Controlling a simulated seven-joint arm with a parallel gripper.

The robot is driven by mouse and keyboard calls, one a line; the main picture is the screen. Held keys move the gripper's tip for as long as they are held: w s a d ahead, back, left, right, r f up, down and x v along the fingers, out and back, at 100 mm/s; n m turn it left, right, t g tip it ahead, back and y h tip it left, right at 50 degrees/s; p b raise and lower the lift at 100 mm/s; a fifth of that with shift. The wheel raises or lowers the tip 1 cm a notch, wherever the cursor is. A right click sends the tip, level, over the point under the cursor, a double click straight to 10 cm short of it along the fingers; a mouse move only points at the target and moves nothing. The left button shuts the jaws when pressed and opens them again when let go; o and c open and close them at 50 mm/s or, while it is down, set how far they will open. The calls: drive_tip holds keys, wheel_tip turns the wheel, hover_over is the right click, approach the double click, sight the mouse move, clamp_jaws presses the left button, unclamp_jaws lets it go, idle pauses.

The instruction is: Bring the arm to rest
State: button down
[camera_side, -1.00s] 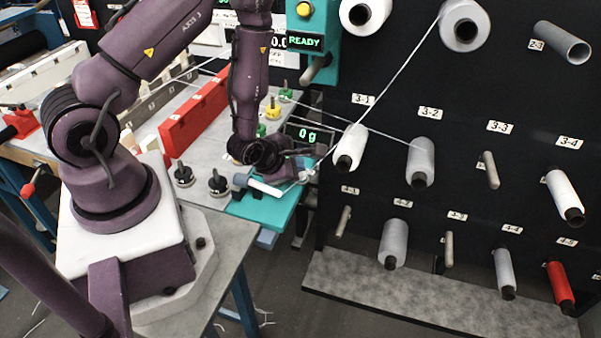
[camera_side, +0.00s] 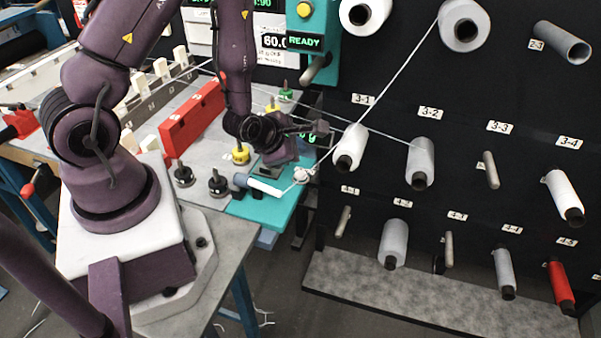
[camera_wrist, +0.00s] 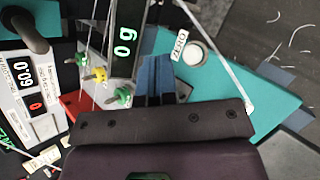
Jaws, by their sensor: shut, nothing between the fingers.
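My purple arm reaches over the grey bench, with its wrist bent above the back of the teal plate (camera_side: 285,203). A small pale round piece (camera_side: 301,175) sits at the plate's right side, by the thread.
A black rack on the right holds several spools, including a white one (camera_side: 351,147) and a red one (camera_side: 560,287). Threads run from the rack past my gripper. A red block (camera_side: 192,118) and black knobs (camera_side: 218,183) stand on the bench.

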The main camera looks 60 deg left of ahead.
drive_tip(key=s+m+g, duration=0.1)
drive_tip(key=m, duration=0.1)
drive_tip(key=s+d+f+m+g+h, duration=0.1)
drive_tip(key=m, duration=0.1)
drive_tip(key=s+d+f+m+g, duration=0.1)
drive_tip(key=m, duration=0.2)
drive_tip(key=shift+s+f+h, duration=0.25)
drive_tip(key=shift+h, duration=0.05)
drive_tip(key=s+d+r+m, duration=0.2)
drive_tip(key=s+r+m, duration=0.1)
drive_tip(key=r+m, duration=0.5)
drive_tip(key=s+d+r+m+h, duration=0.1)
drive_tip(key=s+d+r+m, duration=0.1)
drive_tip(key=r+m, duration=0.6)
drive_tip(key=s+d+r+m, duration=0.2)
drive_tip(key=s+r+m, duration=0.2)
drive_tip(key=r+m, duration=0.4)
wheel_tip(320, 180, up, 6)
drive_tip(key=shift+s+f+h, duration=0.1)
drive_tip(key=shift+s+h, duration=0.2)
drive_tip(key=shift+s, duration=0.1)
